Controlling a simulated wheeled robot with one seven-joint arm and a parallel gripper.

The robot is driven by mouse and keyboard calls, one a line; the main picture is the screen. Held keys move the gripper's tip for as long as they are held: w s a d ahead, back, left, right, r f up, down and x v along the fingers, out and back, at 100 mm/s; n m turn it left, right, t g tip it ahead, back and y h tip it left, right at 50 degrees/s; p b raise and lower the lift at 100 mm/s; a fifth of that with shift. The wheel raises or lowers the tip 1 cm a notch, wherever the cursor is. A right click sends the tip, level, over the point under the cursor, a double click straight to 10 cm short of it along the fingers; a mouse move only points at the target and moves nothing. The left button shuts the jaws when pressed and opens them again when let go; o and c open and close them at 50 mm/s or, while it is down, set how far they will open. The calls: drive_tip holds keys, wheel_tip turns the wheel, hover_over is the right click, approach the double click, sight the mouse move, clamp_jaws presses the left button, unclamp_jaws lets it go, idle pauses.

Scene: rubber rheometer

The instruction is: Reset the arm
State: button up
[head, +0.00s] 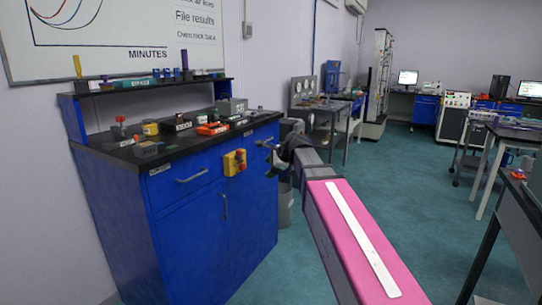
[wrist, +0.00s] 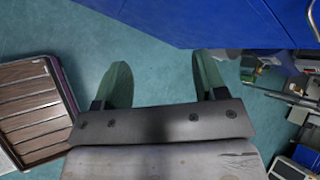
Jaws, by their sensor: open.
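My arm reaches forward from the bottom right in the head view, with a pink and grey link. My gripper (head: 273,166) is at its far end, small and dark, beside the right side of the blue cabinet (head: 200,215). In the wrist view my gripper (wrist: 163,82) shows two greenish fingers set wide apart, with only teal floor between them. It is open and holds nothing. A blue surface (wrist: 215,20) fills the top right of the wrist view, just beyond the fingertips.
The cabinet's black top (head: 180,140) carries several small items, and a yellow box with a red button (head: 235,162) sits on its front. A brown slatted object (wrist: 32,112) lies left in the wrist view. A dark table (head: 525,190) stands at right. Teal floor (head: 400,180) is open between.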

drive_tip(key=s+d+f+n+g+h, duration=0.1)
drive_tip(key=s+d+f+n, duration=0.4)
drive_tip(key=f, duration=0.5)
drive_tip(key=s+d+f+n+g+h, duration=0.2)
drive_tip(key=s+d+f+n+h, duration=0.1)
drive_tip(key=s+d+f+n, duration=0.2)
drive_tip(key=s+d+f+n+g+h, duration=0.2)
drive_tip(key=s+d+f+n, duration=0.4)
drive_tip(key=f, duration=1)
drive_tip(key=s+d+h, duration=0.1)
drive_tip(key=s+d, duration=0.2)
drive_tip(key=s, duration=0.3)
drive_tip(key=shift+f, duration=0.35)
drive_tip(key=shift+d, duration=0.1)
